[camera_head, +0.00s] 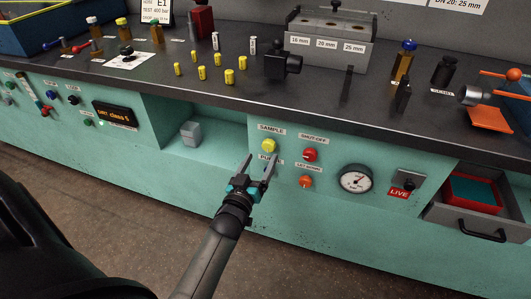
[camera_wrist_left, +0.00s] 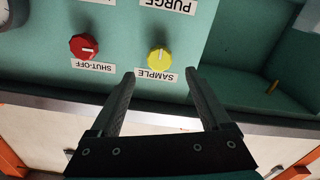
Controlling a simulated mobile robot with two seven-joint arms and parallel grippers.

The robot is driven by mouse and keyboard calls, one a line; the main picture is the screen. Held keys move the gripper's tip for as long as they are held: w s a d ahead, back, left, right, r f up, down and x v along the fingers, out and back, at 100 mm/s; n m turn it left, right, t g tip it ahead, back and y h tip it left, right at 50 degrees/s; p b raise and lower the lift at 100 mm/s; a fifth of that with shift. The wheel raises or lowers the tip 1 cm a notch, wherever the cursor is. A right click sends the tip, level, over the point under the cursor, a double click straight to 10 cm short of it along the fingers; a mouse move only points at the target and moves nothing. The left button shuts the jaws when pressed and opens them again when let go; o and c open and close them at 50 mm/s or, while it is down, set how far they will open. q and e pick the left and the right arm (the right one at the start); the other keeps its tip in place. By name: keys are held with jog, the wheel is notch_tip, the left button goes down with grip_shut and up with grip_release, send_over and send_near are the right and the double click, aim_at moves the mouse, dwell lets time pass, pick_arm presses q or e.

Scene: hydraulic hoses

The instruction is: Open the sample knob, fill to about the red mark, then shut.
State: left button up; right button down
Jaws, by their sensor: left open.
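The yellow sample knob (camera_head: 268,145) is on the green front panel, beside its SAMPLE label. It also shows in the left wrist view (camera_wrist_left: 160,61), where the picture is upside down and a pale pointer line on the knob runs about straight up and down. My left gripper (camera_head: 261,160) is open and empty, its two fingers pointing at the knob. In the wrist view the knob lies ahead between the fingertips (camera_wrist_left: 160,74), and I cannot tell whether they touch it. I make out no red mark. My right gripper is not in view.
The red shut-off knob (camera_head: 310,155) is close to the right, with an orange knob (camera_head: 306,182) below it and a gauge (camera_head: 356,179) beyond. An open recess (camera_head: 225,138) holding a grey block (camera_head: 190,133) lies left. Amber bottles (camera_head: 403,62) stand on the dark counter.

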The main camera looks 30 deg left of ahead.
aim_at(267, 146)
pick_arm(q)
jog(key=b+x, duration=0.1)
jog(key=x, duration=0.2)
jog(key=shift+b+x, duration=0.3)
jog(key=shift+x, duration=0.75)
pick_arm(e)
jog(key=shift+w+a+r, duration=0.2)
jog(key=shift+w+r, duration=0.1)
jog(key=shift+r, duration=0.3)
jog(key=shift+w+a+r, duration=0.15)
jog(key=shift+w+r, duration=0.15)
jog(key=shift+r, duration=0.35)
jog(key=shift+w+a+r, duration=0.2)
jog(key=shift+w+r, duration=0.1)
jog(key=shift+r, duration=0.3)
pick_arm(q)
jog(key=shift+c, duration=0.2)
grip_shut()
